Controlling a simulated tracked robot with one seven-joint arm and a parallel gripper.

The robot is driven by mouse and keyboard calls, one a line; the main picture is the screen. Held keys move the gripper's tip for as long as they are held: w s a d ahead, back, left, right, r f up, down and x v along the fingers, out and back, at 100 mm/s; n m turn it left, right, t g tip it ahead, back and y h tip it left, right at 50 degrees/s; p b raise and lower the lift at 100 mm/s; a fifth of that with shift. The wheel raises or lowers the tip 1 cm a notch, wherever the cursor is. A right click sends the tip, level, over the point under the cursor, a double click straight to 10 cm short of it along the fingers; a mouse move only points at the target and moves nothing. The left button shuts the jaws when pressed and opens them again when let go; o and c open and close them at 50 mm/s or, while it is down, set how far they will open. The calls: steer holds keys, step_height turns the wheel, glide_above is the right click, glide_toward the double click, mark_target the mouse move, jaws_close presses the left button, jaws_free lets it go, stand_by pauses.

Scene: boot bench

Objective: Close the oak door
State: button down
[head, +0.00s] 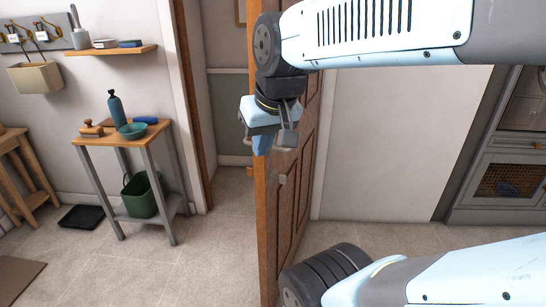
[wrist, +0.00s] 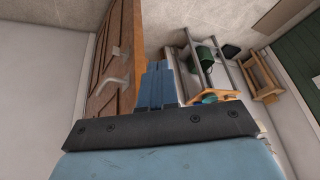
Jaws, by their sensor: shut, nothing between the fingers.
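The oak door (head: 266,215) stands open, swung out from its doorway (head: 232,120), with its narrow edge towards the head camera and its panelled face to the right. In the wrist view the door (wrist: 128,45) is at the upper left, with its pale metal handle (wrist: 116,80) on the panelled face. My gripper (head: 262,148) is shut and empty, with its fingers overlapping the door's edge in the head view. In the wrist view its fingers (wrist: 156,84) lie just right of the door; I cannot tell whether they touch it.
A small side table (head: 95,138) with a bottle and a green bowl stands left of the doorway, a green bucket (head: 142,195) on its lower shelf. A grey cabinet (head: 505,160) stands at the right. The tiled floor (head: 215,250) left of the door is clear.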

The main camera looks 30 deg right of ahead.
steer(key=w+d+f+m+g+y, duration=0.4)
steer(key=w+f+m, duration=0.15)
steer(key=f, duration=0.25)
steer(key=m+t+y, duration=0.7)
steer(key=m+t, duration=0.6)
steer(key=m, duration=0.9)
glide_toward(279, 157)
steer(key=x, duration=0.7)
steer(key=shift+w+d+f, duration=0.1)
steer(key=shift+d+f, duration=0.05)
